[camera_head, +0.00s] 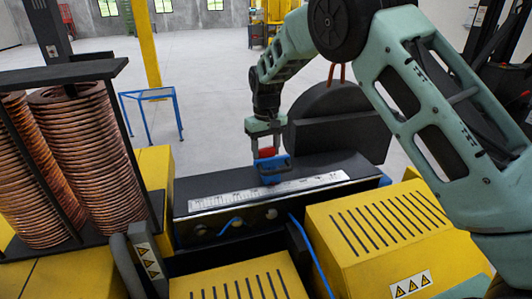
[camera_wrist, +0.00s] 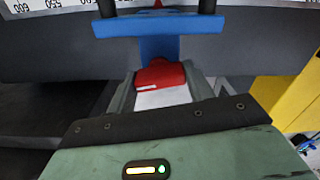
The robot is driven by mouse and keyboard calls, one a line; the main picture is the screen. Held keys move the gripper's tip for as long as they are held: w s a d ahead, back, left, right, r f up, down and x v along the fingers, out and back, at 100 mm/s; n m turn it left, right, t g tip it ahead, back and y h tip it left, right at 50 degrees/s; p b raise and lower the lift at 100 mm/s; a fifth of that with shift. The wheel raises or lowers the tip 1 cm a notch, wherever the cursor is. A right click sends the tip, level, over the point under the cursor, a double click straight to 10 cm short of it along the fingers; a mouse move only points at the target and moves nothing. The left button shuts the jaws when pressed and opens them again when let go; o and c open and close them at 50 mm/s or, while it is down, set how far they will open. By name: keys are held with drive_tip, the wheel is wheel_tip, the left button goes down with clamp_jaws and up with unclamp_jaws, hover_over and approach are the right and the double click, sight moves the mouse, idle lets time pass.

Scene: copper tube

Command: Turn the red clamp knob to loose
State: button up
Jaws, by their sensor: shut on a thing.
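The red clamp knob (camera_head: 267,153) sits on top of a blue clamp (camera_head: 272,169) that stands on the dark bench beside a ruler scale. In the wrist view the red knob (camera_wrist: 161,74) lies between my gripper's fingers, and the blue clamp (camera_wrist: 160,22) shows just beyond it. My gripper (camera_head: 267,146) reaches down from above and is shut on the red knob. A finger stands on each side of the knob. Part of the knob is hidden by the fingers, and its turn angle cannot be read clearly.
The white ruler (camera_head: 250,192) runs along the front of the dark bench. Copper coils (camera_head: 88,155) stand on the left. Yellow slotted housings (camera_head: 385,232) lie in front and to the right. A dark rounded guard (camera_head: 335,125) stands behind the bench on the right.

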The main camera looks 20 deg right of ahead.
drive_tip(key=n+b, duration=0.2)
drive_tip(key=n, duration=0.1)
drive_tip(key=shift+n, duration=0.4)
drive_tip(key=n+b, duration=0.1)
drive_tip(key=n, duration=0.3)
drive_tip(key=shift+n, duration=0.3)
drive_tip(key=n+b, duration=0.1)
drive_tip(key=n, duration=0.2)
drive_tip(key=shift+r+n, duration=0.1)
drive_tip(key=shift+n, duration=2)
drive_tip(key=o, duration=1)
